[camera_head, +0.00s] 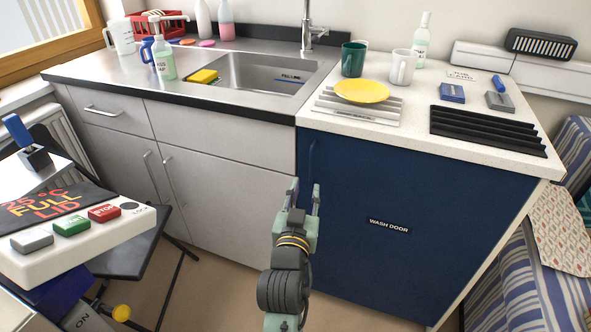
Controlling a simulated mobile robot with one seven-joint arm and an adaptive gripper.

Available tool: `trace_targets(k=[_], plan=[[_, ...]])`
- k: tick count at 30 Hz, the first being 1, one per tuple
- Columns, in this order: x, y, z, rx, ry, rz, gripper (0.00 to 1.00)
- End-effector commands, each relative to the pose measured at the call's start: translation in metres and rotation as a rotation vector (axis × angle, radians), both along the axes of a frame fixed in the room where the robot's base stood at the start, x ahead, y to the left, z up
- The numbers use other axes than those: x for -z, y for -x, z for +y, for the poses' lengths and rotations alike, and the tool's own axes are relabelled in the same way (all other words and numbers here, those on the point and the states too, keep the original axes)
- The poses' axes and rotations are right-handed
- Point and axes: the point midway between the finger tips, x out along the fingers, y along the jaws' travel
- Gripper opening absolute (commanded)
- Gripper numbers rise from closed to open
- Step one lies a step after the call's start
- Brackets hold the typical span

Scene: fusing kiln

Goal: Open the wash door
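The wash door (365,255) is a dark blue cabinet front at the right end of the counter, with a black "WASH DOOR" label (389,226). It looks shut, flush under the white worktop. A slim blue vertical handle (311,155) shows near its upper left edge. My gripper (306,186) is in front of the door's left side, pointing up toward the handle, its tips just below it in the picture. Its two fingers are apart with nothing visible between them. I cannot tell how far the tips are from the door.
Grey cabinets (220,185) with bar handles stand left of the door, under the sink (265,75). A yellow plate (361,91) sits on a rack above the door. A control panel (85,235) and dark folding stand are at left. Striped seating (505,285) borders the right. Some floor is clear.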

Motion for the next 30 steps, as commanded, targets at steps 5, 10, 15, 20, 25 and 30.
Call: trace_targets(k=[5, 10, 15, 20, 25, 30], plan=[[-0.005, -0.032, -0.003, -0.001, 0.001, -0.004, 0.28], [-0.005, -0.064, -0.007, -0.003, 0.001, -0.006, 0.28], [-0.004, -0.087, -0.009, -0.004, 0.001, -0.005, 0.28], [-0.003, -0.097, -0.01, -0.005, 0.001, -0.005, 0.28], [-0.002, -0.098, -0.01, -0.005, 0.0, -0.005, 0.28], [-0.002, -0.098, -0.01, -0.005, 0.0, -0.005, 0.24]])
